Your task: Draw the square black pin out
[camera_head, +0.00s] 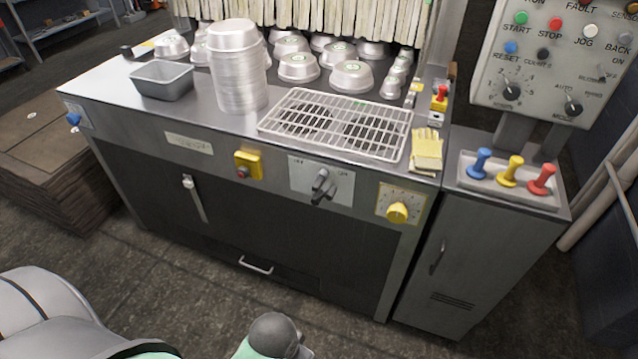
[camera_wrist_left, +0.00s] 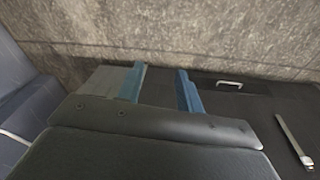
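I cannot make out a square black pin in either view. A small dark block (camera_head: 127,51) sits at the counter's far left edge, too small to identify. A tray (camera_head: 512,187) on the side cabinet holds a blue peg (camera_head: 480,163), a yellow peg (camera_head: 511,171) and a red peg (camera_head: 541,179), all round-headed. In the left wrist view my left gripper (camera_wrist_left: 160,82) has two blue fingers apart with nothing between them. They are near the machine's dark front. Its fingers cannot be made out in the head view. My right gripper is in neither view.
The steel counter (camera_head: 180,110) carries stacked foil pans (camera_head: 236,75), a wire rack (camera_head: 340,124) and yellow gloves (camera_head: 427,150). The front has a drawer handle (camera_head: 256,266), a vertical lever (camera_head: 194,199) and a yellow knob (camera_head: 398,212) sticking out. Floor before it is clear.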

